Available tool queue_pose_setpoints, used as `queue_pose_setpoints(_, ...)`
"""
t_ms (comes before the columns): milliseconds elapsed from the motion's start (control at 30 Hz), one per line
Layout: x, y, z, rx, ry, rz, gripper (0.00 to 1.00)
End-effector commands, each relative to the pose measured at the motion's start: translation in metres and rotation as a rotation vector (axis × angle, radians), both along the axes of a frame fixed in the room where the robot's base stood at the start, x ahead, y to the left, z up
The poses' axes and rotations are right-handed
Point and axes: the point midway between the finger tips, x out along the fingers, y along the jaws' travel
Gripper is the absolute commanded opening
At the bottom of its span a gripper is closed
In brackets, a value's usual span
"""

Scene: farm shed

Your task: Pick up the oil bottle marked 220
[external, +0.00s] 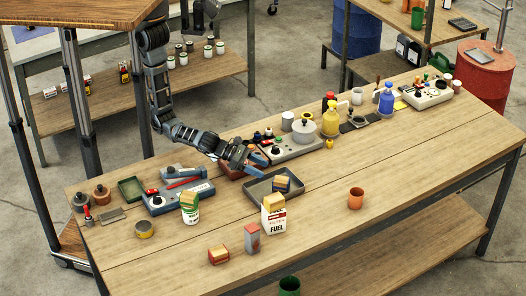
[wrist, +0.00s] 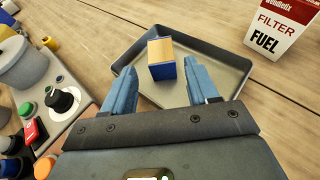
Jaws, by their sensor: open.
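I can read no 220 mark in either view, so I cannot tell which bottle bears it. A yellow bottle (external: 330,123) and a blue bottle (external: 386,103) stand upright toward the bench's far right side, well right of my gripper.
A white FUEL filter box (wrist: 279,27) stands beside the tray. A grey device with a pot (external: 302,133) and a blue device (external: 180,196) flank my arm. An orange cup (external: 356,198) stands on the front right, with clear bench around it.

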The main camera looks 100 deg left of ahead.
Motion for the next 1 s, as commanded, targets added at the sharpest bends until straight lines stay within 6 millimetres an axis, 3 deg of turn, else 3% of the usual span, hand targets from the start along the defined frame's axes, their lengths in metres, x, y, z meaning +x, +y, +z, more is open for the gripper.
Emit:
queue_pose_setpoints(733, 0.0, 0.0, 0.003, -0.001, -0.001, 0.0, 0.64)
queue_pose_setpoints(867, 0.001, 0.0, 0.029, -0.004, -0.006, 0.001, 0.64)
queue_pose_setpoints(1000, 0.001, 0.0, 0.08, -0.007, -0.01, 0.001, 0.64)
